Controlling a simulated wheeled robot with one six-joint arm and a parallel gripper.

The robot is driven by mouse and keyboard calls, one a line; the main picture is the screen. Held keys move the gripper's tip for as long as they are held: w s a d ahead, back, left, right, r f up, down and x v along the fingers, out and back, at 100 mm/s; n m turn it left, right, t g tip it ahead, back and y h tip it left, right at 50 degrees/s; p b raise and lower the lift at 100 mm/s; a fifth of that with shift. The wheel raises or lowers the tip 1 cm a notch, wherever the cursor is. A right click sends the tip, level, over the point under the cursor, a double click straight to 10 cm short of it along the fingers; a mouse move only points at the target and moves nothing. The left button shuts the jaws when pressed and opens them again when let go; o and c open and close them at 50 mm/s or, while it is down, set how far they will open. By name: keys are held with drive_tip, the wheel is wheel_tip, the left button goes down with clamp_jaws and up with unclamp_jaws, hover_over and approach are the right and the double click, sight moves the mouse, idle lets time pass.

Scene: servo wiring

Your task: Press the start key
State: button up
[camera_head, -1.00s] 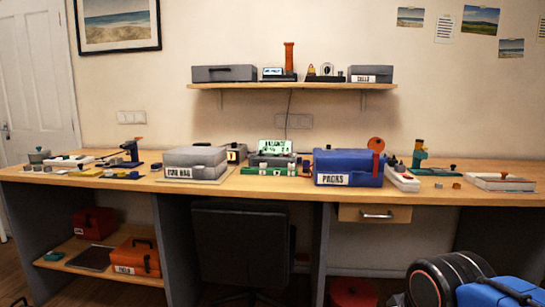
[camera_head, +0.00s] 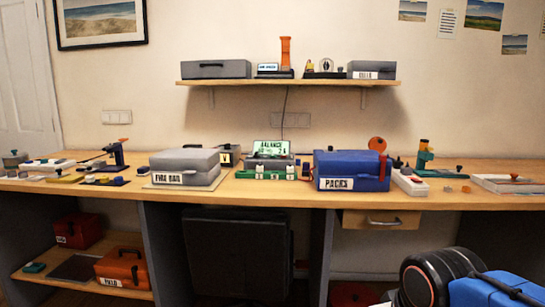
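No key marked as start can be made out at this size. A device with a lit display (camera_head: 271,149) headed "BALANCE" stands mid-bench. A green strip with small pale blocks (camera_head: 266,174) lies at its front. A second, smaller lit display (camera_head: 268,67) stands on the wall shelf, its text too small to read. My gripper is not in view. A black rounded part with an orange ring and a blue part at the bottom right seem to be mine.
A grey case (camera_head: 186,167) stands left of the display device and a blue "PACKS" case (camera_head: 352,171) right of it. A dark chair (camera_head: 237,252) fills the gap below the wooden bench (camera_head: 225,200). Small tools crowd the bench's left end.

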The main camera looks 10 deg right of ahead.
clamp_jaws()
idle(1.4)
